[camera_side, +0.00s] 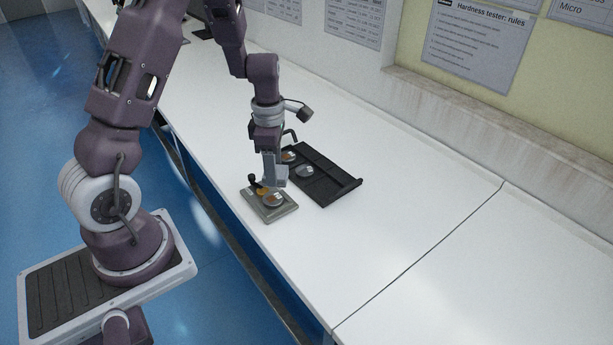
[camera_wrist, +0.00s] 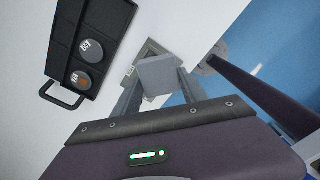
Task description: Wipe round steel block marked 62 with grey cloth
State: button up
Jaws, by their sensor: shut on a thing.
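My gripper (camera_side: 273,180) is shut on the grey cloth (camera_wrist: 157,76), which shows as a folded square pad between the fingers in the wrist view. In the side view the gripper points down over a grey plate (camera_side: 281,213). A round steel block (camera_side: 272,201) sits on that plate, just below the gripper. I cannot tell whether the cloth touches it, and its number is too small to read. In the wrist view the cloth hides this block, and only part of the plate (camera_wrist: 149,49) shows.
A black tray (camera_side: 325,187) lies right of the plate, holding two more round blocks (camera_side: 304,171), also seen in the wrist view (camera_wrist: 91,50). A small dark knob (camera_side: 252,178) stands at the plate's left corner. The white bench is clear to the right; its front edge is near.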

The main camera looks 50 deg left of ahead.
jog(key=shift+s+a+f, duration=0.15)
jog(key=shift+s+a, duration=0.1)
jog(key=shift+a, duration=0.05)
jog(key=shift+f, duration=3.8)
jog(key=shift+w+a, duration=0.1)
jog(key=shift+a, duration=0.2)
jog(key=shift+c, duration=0.7)
jog(key=shift+a+f, duration=0.15)
jog(key=shift+a, duration=1.45)
jog(key=shift+d, duration=1.95)
jog(key=shift+r, duration=4.1)
